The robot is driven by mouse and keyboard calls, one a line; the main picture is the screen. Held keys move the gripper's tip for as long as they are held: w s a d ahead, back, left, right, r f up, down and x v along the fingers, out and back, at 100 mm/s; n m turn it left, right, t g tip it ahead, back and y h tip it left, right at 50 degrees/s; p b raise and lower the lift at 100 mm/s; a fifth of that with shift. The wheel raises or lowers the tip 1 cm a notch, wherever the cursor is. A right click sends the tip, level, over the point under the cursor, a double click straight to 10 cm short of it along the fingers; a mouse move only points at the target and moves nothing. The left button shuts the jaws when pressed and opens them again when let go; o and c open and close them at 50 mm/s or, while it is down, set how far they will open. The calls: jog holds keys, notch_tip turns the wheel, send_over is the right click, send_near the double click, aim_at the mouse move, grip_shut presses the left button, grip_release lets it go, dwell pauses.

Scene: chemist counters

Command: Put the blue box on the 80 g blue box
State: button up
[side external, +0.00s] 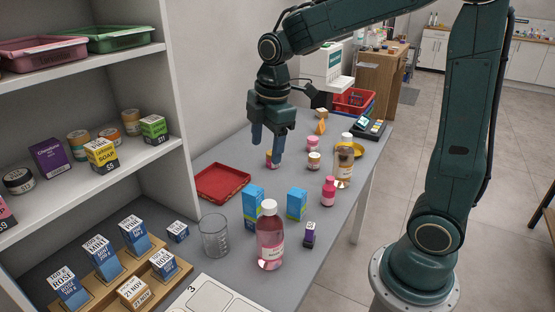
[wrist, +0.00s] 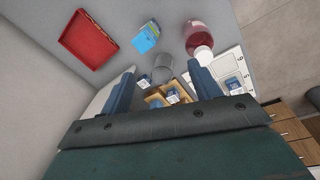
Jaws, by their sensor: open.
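A small blue box with a white top (side external: 178,231) sits on the grey counter beside a wooden stepped stand (side external: 180,276). The stand's back row holds blue boxes with white label tops: one reading ROSE (side external: 68,288), one reading MINT (side external: 102,257) and a third (side external: 133,233).
Two taller blue boxes (side external: 254,207) (side external: 297,204), a glass beaker (side external: 215,236) and a large pink bottle (side external: 270,240) stand between my gripper and the stand. A red tray (side external: 222,183) lies beside the white shelf unit (side external: 150,160). Small bottles crowd the right edge.

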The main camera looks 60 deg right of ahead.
jog(key=s+a+r+m+t, duration=0.1)
jog(key=s+r+m+t, duration=0.1)
jog(key=s+m, duration=0.4)
jog(key=s+a+r+m+t, duration=0.2)
jog(key=s+m, duration=0.5)
jog(key=s, duration=0.4)
jog(key=shift+s+r, duration=0.25)
jog(key=shift+s, duration=0.15)
